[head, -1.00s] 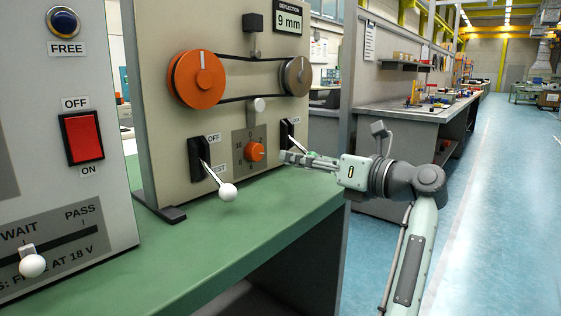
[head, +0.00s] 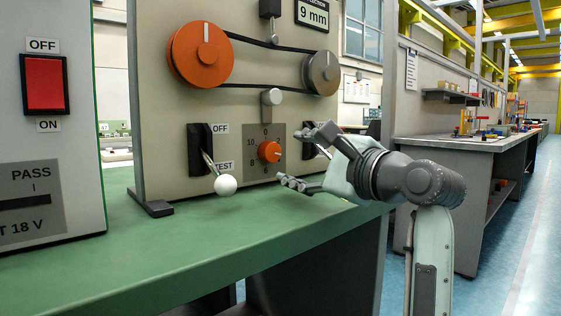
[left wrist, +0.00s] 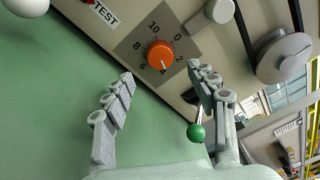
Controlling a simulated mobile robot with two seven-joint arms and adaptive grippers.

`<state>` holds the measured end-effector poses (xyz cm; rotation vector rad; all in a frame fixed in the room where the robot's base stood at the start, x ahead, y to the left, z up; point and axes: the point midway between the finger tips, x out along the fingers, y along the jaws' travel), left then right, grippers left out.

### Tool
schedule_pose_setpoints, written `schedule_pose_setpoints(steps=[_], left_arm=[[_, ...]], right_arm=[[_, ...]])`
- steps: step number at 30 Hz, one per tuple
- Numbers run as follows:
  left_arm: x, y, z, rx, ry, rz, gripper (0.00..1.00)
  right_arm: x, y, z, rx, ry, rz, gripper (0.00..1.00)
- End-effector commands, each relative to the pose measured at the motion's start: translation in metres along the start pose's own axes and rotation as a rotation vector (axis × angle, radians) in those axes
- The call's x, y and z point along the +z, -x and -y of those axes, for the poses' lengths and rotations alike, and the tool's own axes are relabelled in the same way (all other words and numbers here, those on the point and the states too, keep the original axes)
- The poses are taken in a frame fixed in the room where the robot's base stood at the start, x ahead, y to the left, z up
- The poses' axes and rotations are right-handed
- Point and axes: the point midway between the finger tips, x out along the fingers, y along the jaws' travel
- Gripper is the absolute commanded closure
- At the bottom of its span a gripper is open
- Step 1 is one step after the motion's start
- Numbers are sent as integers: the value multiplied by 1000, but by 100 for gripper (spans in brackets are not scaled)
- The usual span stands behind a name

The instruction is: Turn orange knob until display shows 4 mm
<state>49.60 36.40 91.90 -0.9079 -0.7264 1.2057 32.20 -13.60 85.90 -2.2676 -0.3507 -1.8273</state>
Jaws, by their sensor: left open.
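The small orange knob (head: 269,151) sits on a grey numbered dial plate on the beige panel. In the left wrist view the knob (left wrist: 160,55) has a white mark that seems to point near the 4. My left gripper (head: 291,156) is open and empty, just right of the knob in the head view. In the left wrist view the open fingers (left wrist: 160,72) point toward the knob, their tips to either side below it. I see no contact with the knob. My right gripper is not in view.
A white-ball lever (head: 225,185) sticks out left of the knob. A green-ball lever (left wrist: 196,132) is close by my right-hand finger in the wrist view. Above are a large orange pulley (head: 200,55), a grey pulley (head: 321,73) and a belt. The green bench top (head: 180,235) is clear.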

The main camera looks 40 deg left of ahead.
Motion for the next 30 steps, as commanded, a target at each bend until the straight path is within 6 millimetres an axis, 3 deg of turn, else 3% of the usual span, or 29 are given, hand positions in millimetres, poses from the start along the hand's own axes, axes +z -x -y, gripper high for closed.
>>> schedule_pose_setpoints(steps=[12,24,30], left_arm=[[0,-62,0,0,-5,3,43],[0,-71,0,1,-5,1,43],[0,-71,0,1,-5,1,67]], right_arm=[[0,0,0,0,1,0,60],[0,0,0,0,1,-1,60],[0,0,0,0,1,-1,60]])
